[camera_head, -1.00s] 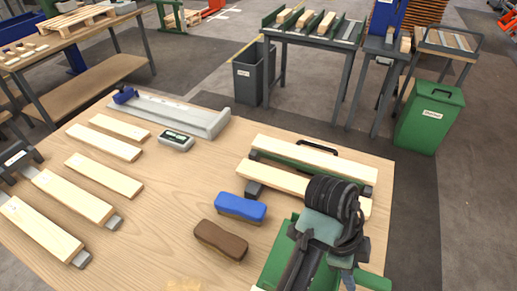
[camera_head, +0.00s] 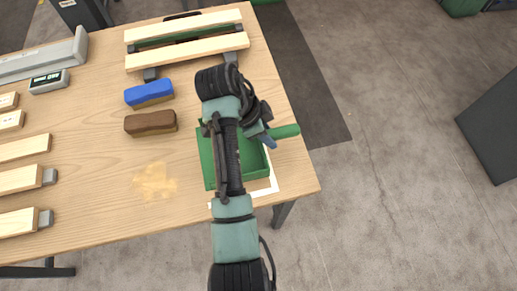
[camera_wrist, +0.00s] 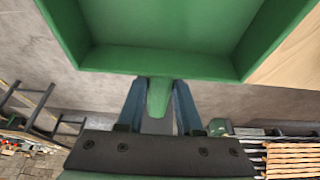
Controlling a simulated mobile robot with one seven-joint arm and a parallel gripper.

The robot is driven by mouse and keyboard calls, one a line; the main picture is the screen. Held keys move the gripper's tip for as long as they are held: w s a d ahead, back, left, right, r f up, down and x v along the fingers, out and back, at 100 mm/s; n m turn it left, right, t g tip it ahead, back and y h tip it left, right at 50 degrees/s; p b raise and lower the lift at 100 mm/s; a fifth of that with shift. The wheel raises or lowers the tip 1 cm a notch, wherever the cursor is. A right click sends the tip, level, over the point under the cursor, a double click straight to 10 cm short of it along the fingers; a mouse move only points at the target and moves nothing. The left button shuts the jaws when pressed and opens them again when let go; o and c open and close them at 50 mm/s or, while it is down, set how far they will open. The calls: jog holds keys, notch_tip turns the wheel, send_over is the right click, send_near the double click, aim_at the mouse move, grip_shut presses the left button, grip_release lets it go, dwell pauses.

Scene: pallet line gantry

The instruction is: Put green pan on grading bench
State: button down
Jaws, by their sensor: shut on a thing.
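The green pan (camera_head: 255,163) is a shallow tray with a stub handle (camera_head: 285,131). In the head view it is over the right edge of the wooden bench (camera_head: 100,205), partly covered by my arm. Whether it touches the bench top or hovers cannot be told. My gripper (camera_head: 268,137) is at the handle end. In the wrist view my gripper (camera_wrist: 160,105) has its two blue fingers closed on either side of the handle, and the pan's open tray (camera_wrist: 165,25) fills the top.
A blue brush (camera_head: 149,94), a brown brush (camera_head: 150,122) and a sawdust patch (camera_head: 155,182) lie left of the pan. A wooden rack (camera_head: 188,40) stands behind. A white-bordered mark (camera_head: 262,191) shows under the pan.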

jog(key=shift+f, duration=3.45)
jog(key=shift+f, duration=0.2)
jog(key=c, duration=0.6)
grip_release()
jog(key=shift+o, duration=0.2)
jog(key=shift+r, duration=0.1)
